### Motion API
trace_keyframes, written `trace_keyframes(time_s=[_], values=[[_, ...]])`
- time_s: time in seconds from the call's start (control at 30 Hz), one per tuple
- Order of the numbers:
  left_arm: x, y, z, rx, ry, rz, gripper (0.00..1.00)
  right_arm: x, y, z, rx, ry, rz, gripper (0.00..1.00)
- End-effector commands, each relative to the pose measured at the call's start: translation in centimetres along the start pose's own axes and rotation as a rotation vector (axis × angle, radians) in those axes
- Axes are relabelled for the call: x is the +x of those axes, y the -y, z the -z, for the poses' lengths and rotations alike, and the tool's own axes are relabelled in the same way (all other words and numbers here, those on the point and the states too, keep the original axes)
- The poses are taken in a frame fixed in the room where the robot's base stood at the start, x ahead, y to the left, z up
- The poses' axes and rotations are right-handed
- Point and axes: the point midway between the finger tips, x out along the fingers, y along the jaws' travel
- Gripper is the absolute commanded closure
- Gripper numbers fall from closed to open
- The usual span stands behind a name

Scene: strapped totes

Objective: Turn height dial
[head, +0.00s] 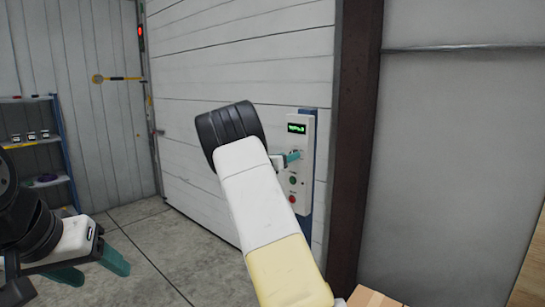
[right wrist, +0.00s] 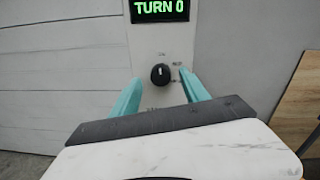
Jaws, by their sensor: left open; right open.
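The height dial (right wrist: 160,73) is a small black round knob with a white mark, on a pale control panel (head: 308,135). Above it, a green display (right wrist: 160,8) reads "TURN 0". My right gripper (right wrist: 159,79) is open, its teal fingers on either side of the dial with a gap on both sides; I cannot tell how far the tips are from the panel. In the head view my right arm hides most of that gripper, and only a teal fingertip shows at the panel. My left gripper (head: 92,268) is open and empty at the lower left, far from the panel.
A shelf (head: 35,145) stands far left. The floor between is clear.

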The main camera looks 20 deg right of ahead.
Motion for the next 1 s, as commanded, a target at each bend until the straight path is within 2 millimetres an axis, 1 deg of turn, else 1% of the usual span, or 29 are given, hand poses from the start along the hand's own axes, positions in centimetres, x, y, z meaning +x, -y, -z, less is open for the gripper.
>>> trace_keyframes(time_s=[0.03,0.1,0.2,0.47,0.57,0.6,0.73,0.77,1.0], values=[[0.0,0.0,0.0,0.000,0.000,0.000,0.39,0.7,0.0,0.0,0.000,0.000,0.002,0.47],[0.0,0.0,0.0,0.000,0.000,0.000,0.39,1.4,0.0,0.1,0.000,0.000,0.002,0.47],[0.0,0.0,0.0,0.000,0.000,0.000,0.39,1.9,0.0,0.0,0.002,-0.001,0.000,0.47],[0.0,0.0,0.0,0.000,0.000,0.000,0.39,2.0,0.0,0.0,0.002,-0.001,-0.001,0.47],[0.0,0.0,0.0,0.000,0.000,0.000,0.39,2.0,0.0,0.0,0.002,-0.001,0.000,0.65],[0.0,0.0,0.0,0.000,0.000,0.000,0.39,2.0,0.0,0.0,0.002,-0.001,0.000,0.72],[0.0,0.0,0.0,0.000,0.000,0.000,0.39,2.0,0.0,0.0,0.002,-0.001,-0.001,0.98],[0.0,0.0,0.0,0.000,0.000,0.000,0.39,2.0,0.0,0.0,0.002,-0.001,-0.001,1.00],[0.0,0.0,0.0,0.000,0.000,0.000,0.39,2.0,0.0,0.1,0.016,-0.001,-0.001,1.00]])
